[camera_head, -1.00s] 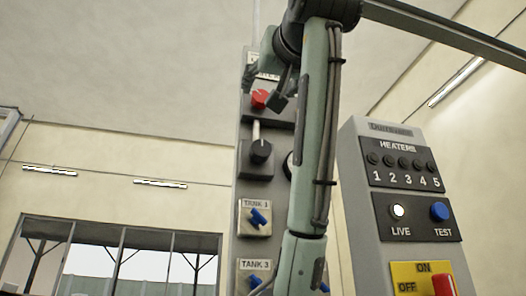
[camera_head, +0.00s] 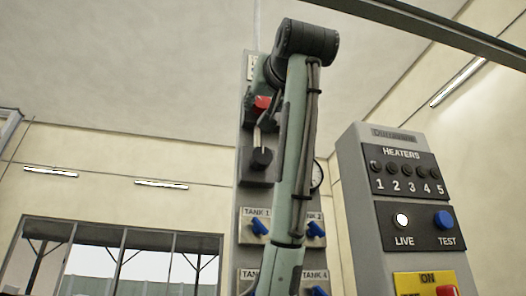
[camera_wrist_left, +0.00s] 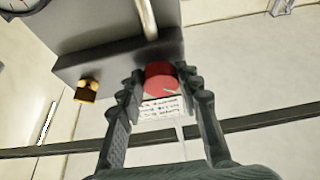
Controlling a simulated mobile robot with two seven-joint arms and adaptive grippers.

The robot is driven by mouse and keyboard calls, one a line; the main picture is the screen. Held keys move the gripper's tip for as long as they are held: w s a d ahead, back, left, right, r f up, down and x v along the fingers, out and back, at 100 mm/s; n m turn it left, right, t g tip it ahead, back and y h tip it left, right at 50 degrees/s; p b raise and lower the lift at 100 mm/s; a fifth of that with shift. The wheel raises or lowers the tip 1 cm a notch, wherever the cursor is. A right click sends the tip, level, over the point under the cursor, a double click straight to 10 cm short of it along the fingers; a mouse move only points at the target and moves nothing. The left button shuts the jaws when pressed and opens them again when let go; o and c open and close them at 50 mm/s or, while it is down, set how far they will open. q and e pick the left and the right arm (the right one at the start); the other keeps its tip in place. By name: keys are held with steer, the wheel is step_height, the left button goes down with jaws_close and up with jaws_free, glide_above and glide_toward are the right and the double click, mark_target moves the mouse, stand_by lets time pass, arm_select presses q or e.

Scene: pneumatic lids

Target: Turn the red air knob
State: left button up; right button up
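The red air knob (camera_head: 262,102) sits on the upper part of a tall grey panel, above a pipe and a black knob (camera_head: 261,158). In the left wrist view the red knob (camera_wrist_left: 160,77) shows between the two fingers of my left gripper (camera_wrist_left: 159,82). The fingers are apart, one on each side of the knob, with a narrow gap at the left finger; firm contact cannot be made out. In the head view my left gripper (camera_head: 257,107) is at the knob, partly hidden by my arm. My right gripper is not in view.
Blue valve handles (camera_head: 259,228) labelled as tanks are lower on the panel, partly behind my arm. A gauge (camera_head: 317,174) is beside them. A grey heater console (camera_head: 357,190) stands at the right. A brass fitting (camera_wrist_left: 88,91) sits left of the knob in the wrist view.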

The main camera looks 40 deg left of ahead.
arm_select(q)
steer(key=c, duration=0.3)
